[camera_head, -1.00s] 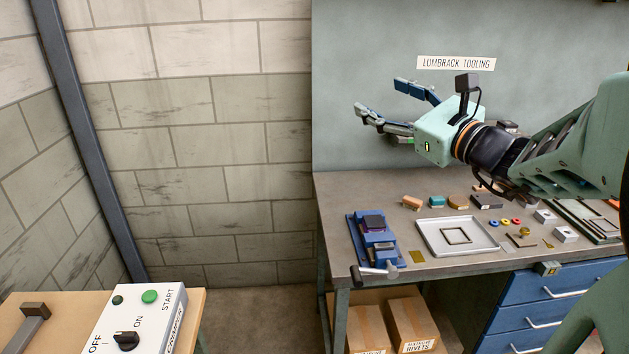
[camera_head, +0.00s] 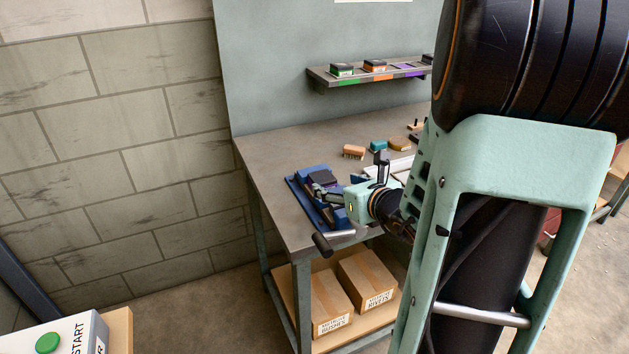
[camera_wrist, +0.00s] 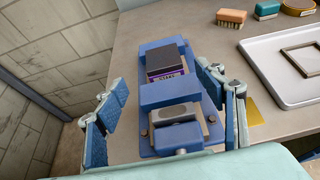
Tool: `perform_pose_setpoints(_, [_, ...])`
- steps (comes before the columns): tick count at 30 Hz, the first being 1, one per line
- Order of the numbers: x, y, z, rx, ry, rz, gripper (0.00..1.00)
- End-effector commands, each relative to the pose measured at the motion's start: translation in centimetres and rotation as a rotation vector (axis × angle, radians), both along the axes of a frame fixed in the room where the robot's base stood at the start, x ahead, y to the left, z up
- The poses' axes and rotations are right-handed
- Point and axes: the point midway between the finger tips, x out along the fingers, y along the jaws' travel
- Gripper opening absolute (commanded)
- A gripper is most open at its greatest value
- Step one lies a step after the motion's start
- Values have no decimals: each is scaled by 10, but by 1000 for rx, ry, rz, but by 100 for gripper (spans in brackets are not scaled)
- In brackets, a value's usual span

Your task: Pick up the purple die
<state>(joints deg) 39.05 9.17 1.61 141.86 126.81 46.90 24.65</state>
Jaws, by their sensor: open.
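The purple die (camera_wrist: 166,60) is a dark block with a purple labelled front. It sits in the blue vise (camera_wrist: 170,94), at the far part of it, in the wrist view. The vise lies at the left end of the bench in the head view (camera_head: 296,190), where the die's dark top (camera_head: 317,174) shows beyond my gripper. My gripper (camera_wrist: 162,84) is open and empty. Its two blue-padded fingers are spread on either side of the vise in the picture, with the die ahead between them. In the head view my gripper (camera_head: 325,194) hangs close above the vise.
A metal tray (camera_wrist: 259,70) with a square frame lies right of the vise. A brush (camera_wrist: 231,18) and a teal block (camera_wrist: 266,10) lie behind it. A wall shelf (camera_head: 322,77) holds dark blocks above green and orange labels; its purple-labelled spot (camera_head: 411,71) looks empty.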

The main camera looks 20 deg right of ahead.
Motion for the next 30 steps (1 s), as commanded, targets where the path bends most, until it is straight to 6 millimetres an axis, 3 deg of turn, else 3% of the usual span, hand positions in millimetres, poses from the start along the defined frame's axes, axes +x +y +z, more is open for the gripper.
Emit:
perform_pose_setpoints(9, [41,1,-17,1,1,1,64])
perform_pose_setpoints(17, [56,1,-23,1,0,1,64])
perform_pose_setpoints(24, [85,-1,-35,1,0,1,64])
perform_pose_setpoints(30, [98,-1,-39,0,-1,0,64])
